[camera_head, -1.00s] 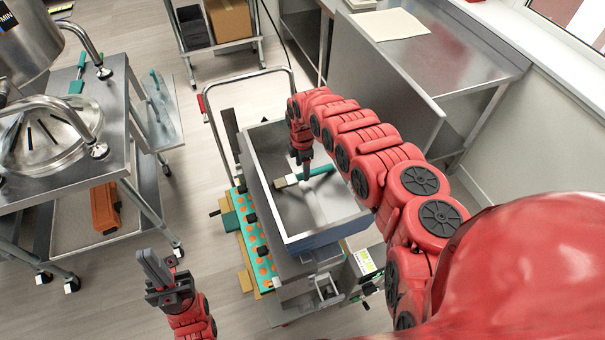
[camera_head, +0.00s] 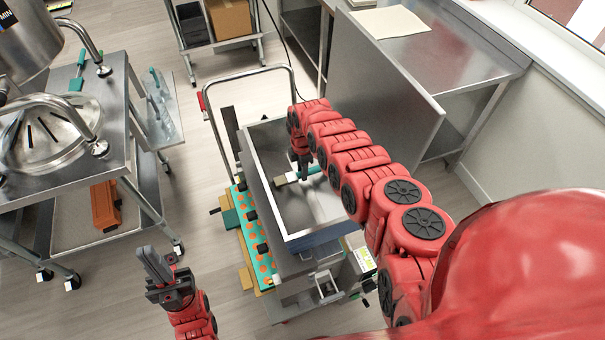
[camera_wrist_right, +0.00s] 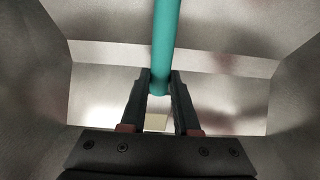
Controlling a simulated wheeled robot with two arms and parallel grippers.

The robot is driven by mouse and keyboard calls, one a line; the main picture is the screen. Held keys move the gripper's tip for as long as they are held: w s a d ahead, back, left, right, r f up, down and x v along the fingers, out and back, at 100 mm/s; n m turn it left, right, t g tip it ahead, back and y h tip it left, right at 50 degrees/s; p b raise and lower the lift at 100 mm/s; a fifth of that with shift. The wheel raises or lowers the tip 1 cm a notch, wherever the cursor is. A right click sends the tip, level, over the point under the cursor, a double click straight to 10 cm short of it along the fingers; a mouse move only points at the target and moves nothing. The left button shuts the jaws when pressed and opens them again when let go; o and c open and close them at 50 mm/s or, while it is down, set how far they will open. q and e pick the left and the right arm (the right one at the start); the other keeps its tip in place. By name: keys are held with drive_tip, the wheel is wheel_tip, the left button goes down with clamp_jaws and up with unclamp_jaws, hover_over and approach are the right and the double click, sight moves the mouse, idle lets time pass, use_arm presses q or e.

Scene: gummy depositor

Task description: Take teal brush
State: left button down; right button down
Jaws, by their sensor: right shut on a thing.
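In the right wrist view the teal handle (camera_wrist_right: 164,45) runs up from between the fingers, with a pale patch of the brush below. My right gripper (camera_head: 303,172) reaches down into the hopper and is shut on the brush; it also shows in the right wrist view (camera_wrist_right: 160,85). My left gripper (camera_head: 160,268) is raised over the floor at lower left, its fingers seen edge-on and close together.
The hopper sits on a depositor cart with a teal, orange-dotted strip (camera_head: 252,235) along its left side. A steel cart (camera_head: 130,150) with a kettle stands left. An upright steel panel (camera_head: 385,95) and a bench (camera_head: 450,65) stand right of the hopper.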

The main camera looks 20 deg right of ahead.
drive_tip(key=shift+r, duration=0.1)
idle(0.3)
drive_tip(key=shift+w+r, duration=0.1)
drive_tip(key=shift+r, duration=0.65)
wheel_tip(320, 180, up, 8)
drive_tip(key=b, duration=0.1)
drive_tip(key=shift+r+b, duration=0.2)
drive_tip(key=shift+b, duration=0.15)
drive_tip(key=c, duration=1.2)
unclamp_jaws()
clamp_jaws()
